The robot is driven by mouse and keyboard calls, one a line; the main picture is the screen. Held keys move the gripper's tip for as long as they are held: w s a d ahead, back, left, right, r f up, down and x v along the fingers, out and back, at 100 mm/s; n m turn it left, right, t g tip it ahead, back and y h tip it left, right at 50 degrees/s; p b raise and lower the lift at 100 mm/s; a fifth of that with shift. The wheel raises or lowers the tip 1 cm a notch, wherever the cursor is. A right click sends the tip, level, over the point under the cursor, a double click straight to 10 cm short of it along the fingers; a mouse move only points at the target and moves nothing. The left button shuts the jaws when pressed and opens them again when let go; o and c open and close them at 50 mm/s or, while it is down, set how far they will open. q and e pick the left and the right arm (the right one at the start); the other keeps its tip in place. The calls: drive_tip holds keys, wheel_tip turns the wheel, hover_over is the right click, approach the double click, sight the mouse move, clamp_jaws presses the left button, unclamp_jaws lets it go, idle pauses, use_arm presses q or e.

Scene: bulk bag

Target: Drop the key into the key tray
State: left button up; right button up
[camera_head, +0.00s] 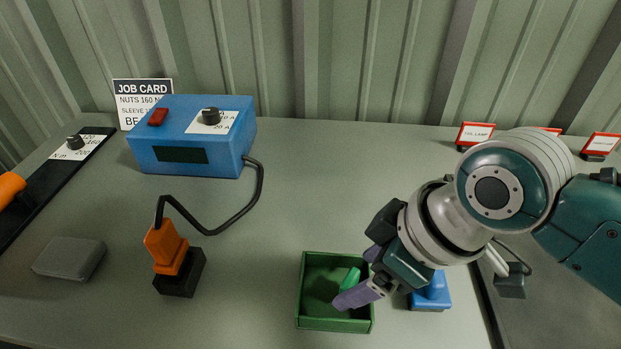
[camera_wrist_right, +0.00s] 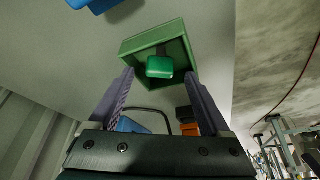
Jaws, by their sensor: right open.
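The key (camera_head: 350,278) has a green head. In the right wrist view the key (camera_wrist_right: 160,67) shows its green head towards the camera, with a darker part behind it, inside the outline of the key tray. The key tray (camera_head: 336,324) is a green square box on the bench; it also shows in the right wrist view (camera_wrist_right: 185,48). My right gripper (camera_head: 360,275) is open over the tray, with its purple fingers apart on either side of the key. I cannot tell whether the key rests on the tray floor. My left gripper is out of view.
A blue object (camera_head: 432,292) stands just right of the tray. An orange plug (camera_head: 165,250) in a black socket (camera_head: 180,279) is cabled to a blue box (camera_head: 192,135). A grey block (camera_head: 70,258) lies left. The bench between plug and tray is clear.

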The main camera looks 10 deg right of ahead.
drive_tip(key=p+v, duration=0.1)
drive_tip(key=v, duration=0.6)
drive_tip(key=s+d+r+m+h, duration=0.1)
drive_tip(key=s+d+m+h, duration=0.2)
drive_tip(key=s, duration=0.4)
drive_tip(key=s+d+r+m, duration=0.2)
drive_tip(key=s+m, duration=0.2)
drive_tip(key=s, duration=0.3)
wheel_tip(320, 180, up, 37)
drive_tip(key=p, duration=3.7)
drive_tip(key=shift+w+r+p, duration=0.15)
drive_tip(key=shift+w+p, duration=0.15)
drive_tip(key=shift+p, duration=0.1)
drive_tip(key=shift+d, duration=0.1)
